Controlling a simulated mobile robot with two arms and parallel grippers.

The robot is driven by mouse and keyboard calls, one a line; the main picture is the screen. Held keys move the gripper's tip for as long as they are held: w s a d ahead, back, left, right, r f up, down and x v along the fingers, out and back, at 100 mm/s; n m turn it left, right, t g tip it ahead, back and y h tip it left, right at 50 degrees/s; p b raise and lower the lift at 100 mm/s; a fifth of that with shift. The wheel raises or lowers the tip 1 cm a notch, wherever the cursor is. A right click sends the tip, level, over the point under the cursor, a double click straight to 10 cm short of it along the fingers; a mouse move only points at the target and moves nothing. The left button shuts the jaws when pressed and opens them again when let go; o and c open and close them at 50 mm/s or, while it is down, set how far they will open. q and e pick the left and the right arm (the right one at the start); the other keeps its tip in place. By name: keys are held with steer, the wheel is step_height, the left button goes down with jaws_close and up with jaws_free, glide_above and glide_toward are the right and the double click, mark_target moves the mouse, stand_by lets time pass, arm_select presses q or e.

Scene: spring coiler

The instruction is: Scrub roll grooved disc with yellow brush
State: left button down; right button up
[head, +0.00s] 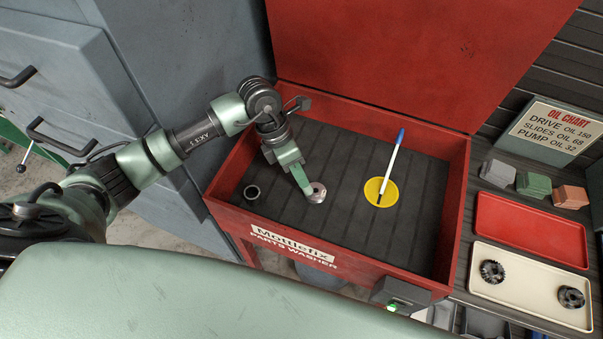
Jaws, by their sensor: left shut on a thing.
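A small metallic disc-shaped part (318,195) lies at the dark ribbed floor of the red parts washer. My left gripper (307,190) reaches down into the washer from the left and is shut on this part at its left edge. Any grooves are too small to tell. A slim white-handled brush (392,163) with a blue end lies to the right, its dark lower end over a flat yellow round patch (374,187). The left gripper is apart from the brush. My right gripper is not in view.
At right are a red tray (530,229), a cream tray (528,285) with two dark toothed parts, and several small blocks.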

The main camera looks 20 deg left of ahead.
arm_select(q)
steer(key=shift+d, duration=1.55)
steer(key=shift+a+b, duration=0.75)
steer(key=shift+a, duration=0.85)
steer(key=shift+s+d, duration=0.1)
steer(key=shift+d, duration=1.5)
steer(key=shift+a+b, duration=0.45)
steer(key=shift+a, duration=0.45)
steer(key=shift+a+b, duration=0.3)
steer(key=shift+a, duration=0.15)
steer(key=shift+d, duration=0.45)
steer(key=shift+d+f+b, duration=0.1)
steer(key=shift+d+b, duration=0.2)
steer(key=shift+d, duration=0.6)
steer(key=shift+a, duration=0.55)
steer(key=shift+a+r+b, duration=0.2)
steer(key=shift+a+b, duration=0.25)
steer(key=shift+a, duration=0.25)
steer(key=shift+d+r, duration=0.1)
